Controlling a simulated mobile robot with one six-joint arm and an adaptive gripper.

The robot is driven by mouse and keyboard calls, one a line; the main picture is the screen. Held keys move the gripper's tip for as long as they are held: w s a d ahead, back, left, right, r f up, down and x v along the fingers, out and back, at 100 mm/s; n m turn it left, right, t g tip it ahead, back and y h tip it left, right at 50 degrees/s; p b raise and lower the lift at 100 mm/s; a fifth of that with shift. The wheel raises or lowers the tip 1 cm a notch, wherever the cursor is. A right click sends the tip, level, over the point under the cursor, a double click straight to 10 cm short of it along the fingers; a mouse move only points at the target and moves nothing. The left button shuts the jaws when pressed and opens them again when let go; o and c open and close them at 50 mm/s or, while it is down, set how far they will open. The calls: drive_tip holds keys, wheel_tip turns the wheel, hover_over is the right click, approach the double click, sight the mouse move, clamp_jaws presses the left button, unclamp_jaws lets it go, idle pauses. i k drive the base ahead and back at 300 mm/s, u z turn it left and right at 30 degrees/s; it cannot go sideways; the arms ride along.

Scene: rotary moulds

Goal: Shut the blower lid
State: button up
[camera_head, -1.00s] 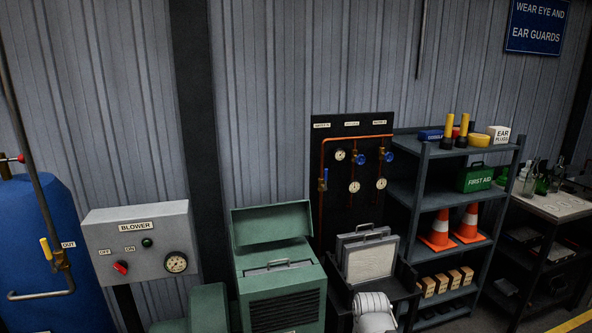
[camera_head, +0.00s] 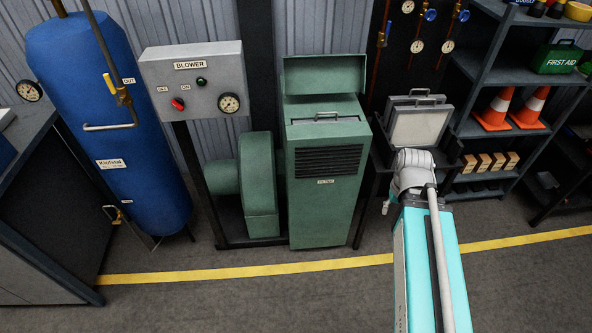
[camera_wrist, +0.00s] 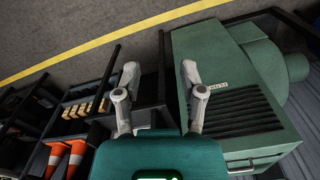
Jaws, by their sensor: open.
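The blower's green filter cabinet (camera_head: 326,190) stands on the floor, with a dark grille and a FILTER label on its front. Its lid (camera_head: 325,76) is up at the back, tilted open, and a handle (camera_head: 327,115) shows in the open top. The cabinet also fills the right of the wrist view (camera_wrist: 215,60), turned on its side; the lid cannot be made out there. My gripper (camera_wrist: 160,70) is open and empty, with the cabinet beside its right finger. In the head view my arm is right of the cabinet and hides most of the gripper.
The blower housing (camera_head: 258,185) and switch panel (camera_head: 200,80) stand left of the cabinet. A black stand holding filter panels (camera_head: 418,126) is close on its right, behind my arm. Shelves (camera_head: 480,75) stand further right. The floor in front is clear.

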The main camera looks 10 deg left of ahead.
sight(309, 75)
drive_tip(key=k, duration=0.65)
drive_tip(key=u, duration=0.4)
drive_tip(key=i, duration=1.35)
drive_tip(key=z, duration=0.45)
